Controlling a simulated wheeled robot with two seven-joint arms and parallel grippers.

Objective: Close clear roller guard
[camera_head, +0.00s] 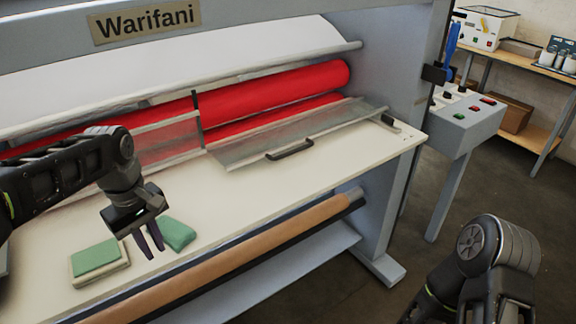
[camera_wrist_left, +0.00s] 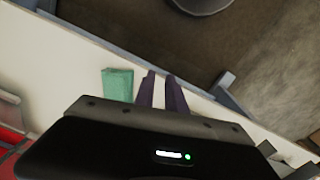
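The clear roller guard (camera_head: 262,146) is a see-through panel with a dark handle (camera_head: 290,150) on its front edge. It lies tilted low over the white bed, in front of the red rollers (camera_head: 275,90), which are exposed above it. Another clear panel (camera_head: 166,140) stands more upright at the left, partly behind my left arm. My left gripper (camera_head: 152,251) points down above the bed's front, left of the handle and apart from it. Its two fingers show a gap and nothing between them; they also show in the left wrist view (camera_wrist_left: 161,92). My right arm is at the lower right, its gripper out of frame.
A green block on a pale pad (camera_head: 97,262) and a green cloth-like piece (camera_head: 179,235) lie by my left gripper. A brown roll (camera_head: 230,262) runs below the bed's front. A control box (camera_head: 466,122) stands at the right. The bed before the handle is clear.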

